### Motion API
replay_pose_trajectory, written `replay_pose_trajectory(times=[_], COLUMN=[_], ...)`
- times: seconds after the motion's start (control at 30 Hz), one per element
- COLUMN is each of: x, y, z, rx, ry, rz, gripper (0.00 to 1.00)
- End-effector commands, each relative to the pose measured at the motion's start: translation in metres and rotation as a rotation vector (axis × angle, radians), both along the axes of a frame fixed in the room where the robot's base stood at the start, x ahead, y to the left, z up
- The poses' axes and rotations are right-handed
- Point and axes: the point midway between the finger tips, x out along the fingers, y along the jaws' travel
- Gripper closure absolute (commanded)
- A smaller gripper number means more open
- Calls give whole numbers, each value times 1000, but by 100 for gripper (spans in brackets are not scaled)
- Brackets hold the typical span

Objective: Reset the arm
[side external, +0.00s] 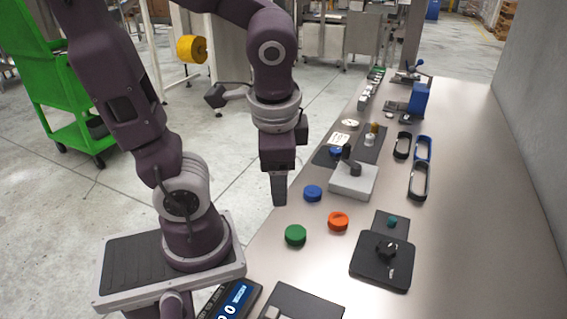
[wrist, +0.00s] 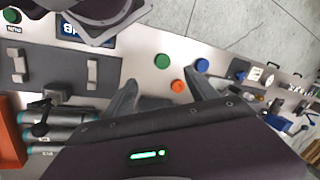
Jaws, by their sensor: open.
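My gripper (side external: 279,200) hangs pointing down beside the table's left edge in the side external view. In the wrist view its two fingers (wrist: 162,88) stand apart with nothing held between them. A green disc (side external: 295,235), an orange disc (side external: 338,221) and a blue disc (side external: 312,193) lie on the table close to it. The wrist view shows the green disc (wrist: 162,61), orange disc (wrist: 178,86) and blue disc (wrist: 202,65) beyond and between the fingertips. My gripper appears to touch none of them.
A grey block with a dark lever (side external: 352,183) stands behind the discs. A black plate with a knob (side external: 383,262) lies at right. Black and blue loops (side external: 420,165) lie farther back. The table's right side is clear.

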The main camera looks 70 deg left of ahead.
Motion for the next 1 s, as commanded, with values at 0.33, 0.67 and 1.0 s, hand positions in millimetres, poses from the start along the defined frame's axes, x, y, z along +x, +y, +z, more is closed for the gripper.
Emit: replay_pose_trajectory(times=[0.33,0.67,1.0], x=[-9,-9,-9], y=[-42,-42,-42], z=[50,50,50], rx=[-345,-343,-342], ry=[-415,-413,-412], rz=[222,219,219], gripper=[33,33,33])
